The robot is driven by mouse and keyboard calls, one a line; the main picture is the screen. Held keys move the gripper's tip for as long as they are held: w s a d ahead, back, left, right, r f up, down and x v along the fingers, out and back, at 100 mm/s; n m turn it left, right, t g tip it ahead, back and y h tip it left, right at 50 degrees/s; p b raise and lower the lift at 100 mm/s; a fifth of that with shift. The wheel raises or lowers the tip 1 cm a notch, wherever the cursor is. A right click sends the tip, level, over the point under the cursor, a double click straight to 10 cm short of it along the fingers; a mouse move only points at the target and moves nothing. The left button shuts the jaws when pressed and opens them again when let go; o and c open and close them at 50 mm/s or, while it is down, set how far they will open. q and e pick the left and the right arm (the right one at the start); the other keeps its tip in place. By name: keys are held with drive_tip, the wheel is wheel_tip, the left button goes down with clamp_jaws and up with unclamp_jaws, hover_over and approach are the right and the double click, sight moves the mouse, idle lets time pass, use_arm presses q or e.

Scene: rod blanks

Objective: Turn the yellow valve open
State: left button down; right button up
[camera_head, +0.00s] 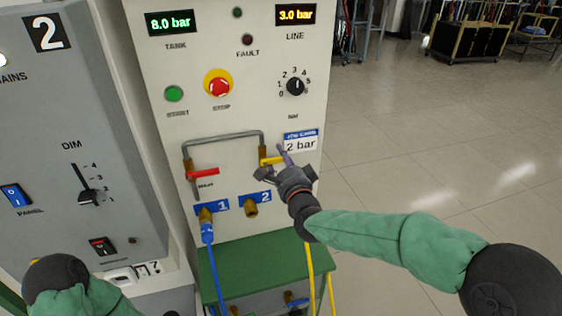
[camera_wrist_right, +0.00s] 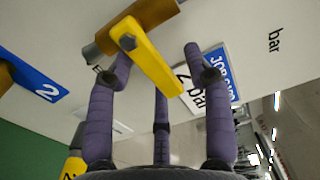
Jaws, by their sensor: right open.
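The yellow valve lever (camera_head: 271,161) sits on the panel's right-hand brass pipe fitting, above the label 2, and points right in the head view. In the right wrist view the yellow lever (camera_wrist_right: 146,62) is close, bolted at its upper end to the brass body. My right gripper (camera_head: 284,168) is at the lever, its purple fingers spread. In the wrist view the fingers of the right gripper (camera_wrist_right: 155,78) stand on both sides of the lever, not closed on it; contact cannot be told. My left arm shows at bottom left, but its gripper is not seen.
A red lever (camera_head: 202,172) is on the left pipe fitting. A blue hose (camera_head: 208,234) hangs from outlet 1. The job card (camera_head: 300,141) is right of the yellow lever. A red stop button (camera_head: 219,86) is above. Open floor lies right.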

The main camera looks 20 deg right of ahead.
clamp_jaws()
